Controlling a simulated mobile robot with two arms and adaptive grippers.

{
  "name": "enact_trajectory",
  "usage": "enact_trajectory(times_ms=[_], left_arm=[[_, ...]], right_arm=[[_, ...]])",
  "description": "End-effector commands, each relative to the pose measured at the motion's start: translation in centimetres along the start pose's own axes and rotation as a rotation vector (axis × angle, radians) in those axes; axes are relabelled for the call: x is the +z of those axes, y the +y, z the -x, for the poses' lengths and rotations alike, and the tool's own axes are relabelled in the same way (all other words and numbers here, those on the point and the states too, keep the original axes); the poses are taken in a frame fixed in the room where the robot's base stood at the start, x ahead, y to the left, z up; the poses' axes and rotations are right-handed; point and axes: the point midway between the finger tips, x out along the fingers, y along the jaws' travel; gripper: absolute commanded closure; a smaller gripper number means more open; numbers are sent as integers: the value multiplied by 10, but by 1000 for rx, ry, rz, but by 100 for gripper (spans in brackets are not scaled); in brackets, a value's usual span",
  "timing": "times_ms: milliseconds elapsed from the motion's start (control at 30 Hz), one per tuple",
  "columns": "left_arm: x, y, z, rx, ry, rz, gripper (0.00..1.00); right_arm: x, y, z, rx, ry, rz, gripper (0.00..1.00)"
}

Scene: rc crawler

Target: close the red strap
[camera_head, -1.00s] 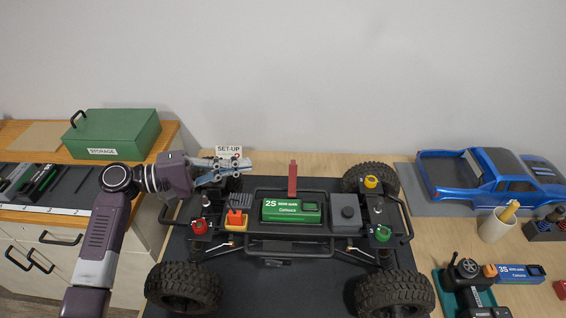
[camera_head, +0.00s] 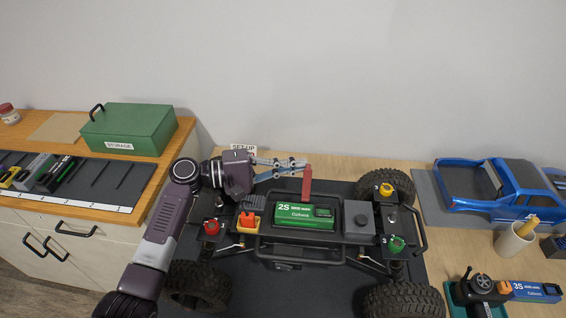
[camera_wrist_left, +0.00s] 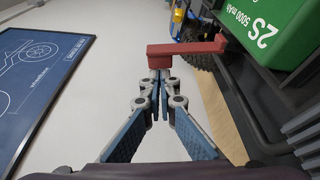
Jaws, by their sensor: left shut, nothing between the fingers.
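The red strap (camera_head: 307,182) stands upright at the back edge of the crawler's battery bay, open. It also shows in the left wrist view (camera_wrist_left: 187,49), just beyond the fingertips. The green 2S battery (camera_head: 289,223) lies in the crawler's chassis in front of the strap, with its top uncovered. My left gripper (camera_head: 302,165) reaches in from the left with its fingers shut and empty. Its tips are at the upper part of the strap, on its far side; I cannot tell whether they touch it. My right gripper is in neither view.
The crawler's big tyres (camera_head: 403,300) surround the chassis on the dark mat. A blue truck body (camera_head: 500,190) and a cup (camera_head: 513,243) stand to the right. A green storage box (camera_head: 128,131) sits on the left cabinet. A wall rises behind the bench.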

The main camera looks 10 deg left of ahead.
Motion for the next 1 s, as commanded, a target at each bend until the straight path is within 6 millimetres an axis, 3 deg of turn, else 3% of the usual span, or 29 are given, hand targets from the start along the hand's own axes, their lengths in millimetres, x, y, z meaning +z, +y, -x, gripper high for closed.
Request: enact_trajectory(times_ms=[800, 1000], left_arm=[[9, 2, 1, -1, 1, -2, 100], [21, 6, 5, 50, 1, -140, 100]], right_arm=[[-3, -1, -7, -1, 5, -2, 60], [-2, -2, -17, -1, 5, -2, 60]])
